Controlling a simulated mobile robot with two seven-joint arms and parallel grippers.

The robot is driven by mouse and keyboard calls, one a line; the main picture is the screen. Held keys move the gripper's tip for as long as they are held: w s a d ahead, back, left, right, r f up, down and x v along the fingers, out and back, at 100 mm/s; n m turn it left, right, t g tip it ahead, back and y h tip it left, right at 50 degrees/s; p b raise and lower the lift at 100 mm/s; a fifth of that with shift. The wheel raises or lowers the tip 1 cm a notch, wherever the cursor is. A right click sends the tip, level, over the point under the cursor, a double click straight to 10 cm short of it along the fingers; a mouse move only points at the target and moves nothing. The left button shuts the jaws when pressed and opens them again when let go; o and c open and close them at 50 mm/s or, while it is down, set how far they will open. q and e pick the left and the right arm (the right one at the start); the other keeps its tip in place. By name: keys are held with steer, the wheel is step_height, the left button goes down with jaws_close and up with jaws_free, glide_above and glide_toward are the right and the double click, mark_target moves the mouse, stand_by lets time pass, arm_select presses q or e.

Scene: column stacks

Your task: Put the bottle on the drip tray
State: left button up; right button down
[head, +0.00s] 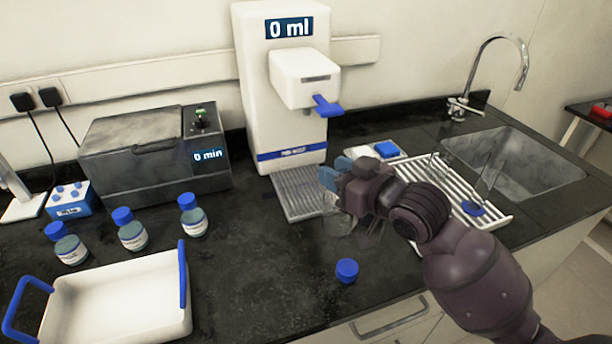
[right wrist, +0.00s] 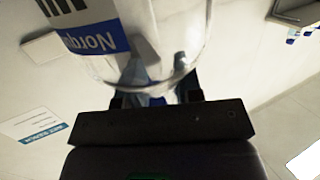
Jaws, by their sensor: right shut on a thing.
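A clear bottle (head: 338,222) is held by my right gripper (head: 334,183) just in front of the water dispenser, at the right front of the drip tray. Most of the bottle is hidden behind the gripper in the head view. In the right wrist view the clear bottle (right wrist: 165,45) with a blue and white label fills the top, between the fingers. The gripper is shut on it. The slatted metal drip tray (head: 298,193) lies at the foot of the white dispenser (head: 290,130) and looks empty. My left gripper is not in view.
A loose blue cap (head: 347,270) lies on the dark counter. Three blue-capped bottles (head: 132,232) and a white tray with blue handles (head: 120,300) are at left. A grey bath (head: 150,155) stands behind. A white drying rack (head: 455,190) and sink (head: 510,165) are at right.

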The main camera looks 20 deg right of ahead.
steer(key=w+f, duration=0.1)
steer(key=w, duration=1.8)
step_height(320, 180, down, 6)
steer(key=b, duration=0.1)
steer(key=shift+w+a, duration=0.2)
steer(key=shift+a, duration=0.15)
steer(key=shift+f, duration=0.1)
steer(key=c, duration=0.8)
jaws_free()
steer(key=shift+f, duration=0.1)
steer(key=v, duration=1.2)
steer(key=shift+r+p, duration=0.2)
steer(key=shift+p, duration=0.1)
